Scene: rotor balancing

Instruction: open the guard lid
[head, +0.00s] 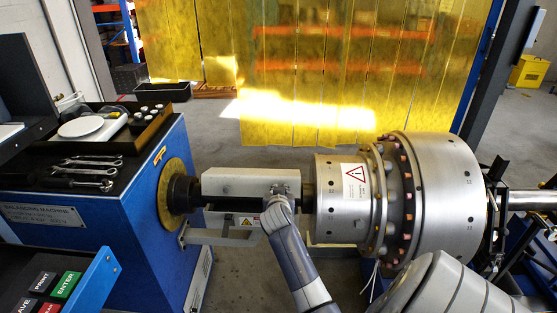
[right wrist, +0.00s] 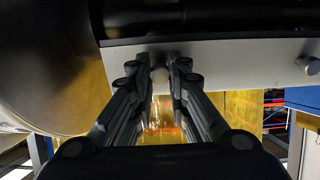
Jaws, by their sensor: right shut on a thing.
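The guard lid (head: 230,182) is a light grey panel over the dark shaft, between the blue machine and the steel rotor. In the head view the dark shaft (head: 227,221) shows below the panel. How far the lid is tilted is hard to tell. My right gripper (head: 280,190) is at the lid's right part. In the right wrist view my right gripper (right wrist: 159,66) is shut on a small round knob (right wrist: 159,77) on the lid (right wrist: 225,62). A second knob (right wrist: 312,66) shows at the right. My left gripper is out of view.
The large steel rotor (head: 448,190) with a bolted flange is right of the lid. The blue balancing machine (head: 140,215) stands left, with wrenches (head: 90,170) and a black tray on top. A button panel (head: 60,290) is at lower left. Yellow strip curtains (head: 330,60) hang behind.

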